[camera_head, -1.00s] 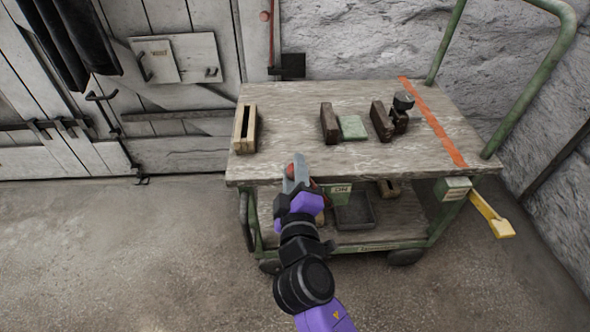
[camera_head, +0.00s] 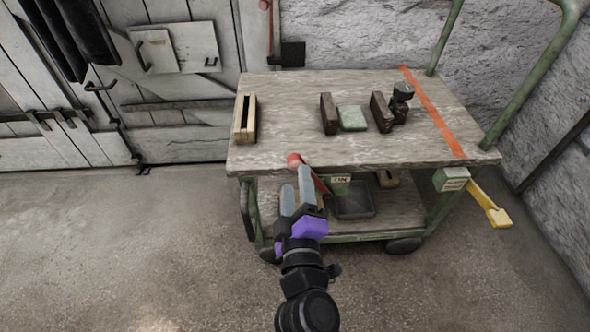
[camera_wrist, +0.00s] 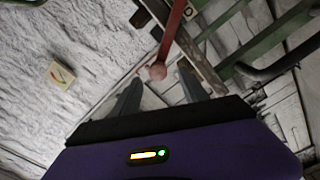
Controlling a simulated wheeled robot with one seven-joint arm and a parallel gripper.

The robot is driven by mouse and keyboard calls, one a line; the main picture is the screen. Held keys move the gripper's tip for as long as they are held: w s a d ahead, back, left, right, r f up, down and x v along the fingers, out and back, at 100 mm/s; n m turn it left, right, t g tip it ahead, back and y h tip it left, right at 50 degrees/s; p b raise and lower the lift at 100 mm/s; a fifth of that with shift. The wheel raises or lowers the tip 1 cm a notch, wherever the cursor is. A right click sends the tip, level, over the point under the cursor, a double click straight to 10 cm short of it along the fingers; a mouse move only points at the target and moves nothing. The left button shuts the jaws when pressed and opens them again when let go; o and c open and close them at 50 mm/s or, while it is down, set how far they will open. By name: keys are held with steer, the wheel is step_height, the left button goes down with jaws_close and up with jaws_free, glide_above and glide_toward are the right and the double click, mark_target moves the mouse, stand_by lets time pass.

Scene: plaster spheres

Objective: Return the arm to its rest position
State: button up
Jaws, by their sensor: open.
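My gripper (camera_head: 297,182) is in front of the cart's front edge, below the tabletop level in the picture. Its two grey fingers are apart with nothing held between them. In the wrist view my gripper (camera_wrist: 160,90) shows both fingers spread. A red lever (camera_head: 294,159) with a rounded end sits just beyond the fingertips at the cart's front edge. The red lever (camera_wrist: 158,71) also shows in the wrist view, its round end between the fingers' directions; whether it touches them I cannot tell. My arm reaches up from the bottom of the head view.
The wooden-topped cart (camera_head: 290,110) carries a slotted wooden block (camera_head: 250,120), dark blocks (camera_head: 329,114), a green block (camera_head: 352,118) and a dark knobbed piece (camera_head: 402,95). A yellow handle (camera_head: 488,205) sticks out at right. Concrete floor (camera_head: 130,250) is clear at left.

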steer(key=shift+s, duration=0.5)
steer(key=s+d+f+m+g, duration=0.1)
steer(key=s+d+m, duration=0.4)
steer(key=s, duration=0.7)
steer(key=s+d+f+m+g, duration=0.1)
steer(key=s+d+m, duration=0.2)
steer(key=s+d, duration=0.65)
steer(key=s+d+f+m+g, duration=0.1)
steer(key=s+d+m, duration=0.25)
steer(key=s, duration=1.05)
step_height(320, 180, up, 26)
steer(key=p, duration=2.5)
steer(key=shift+a+m, duration=0.35)
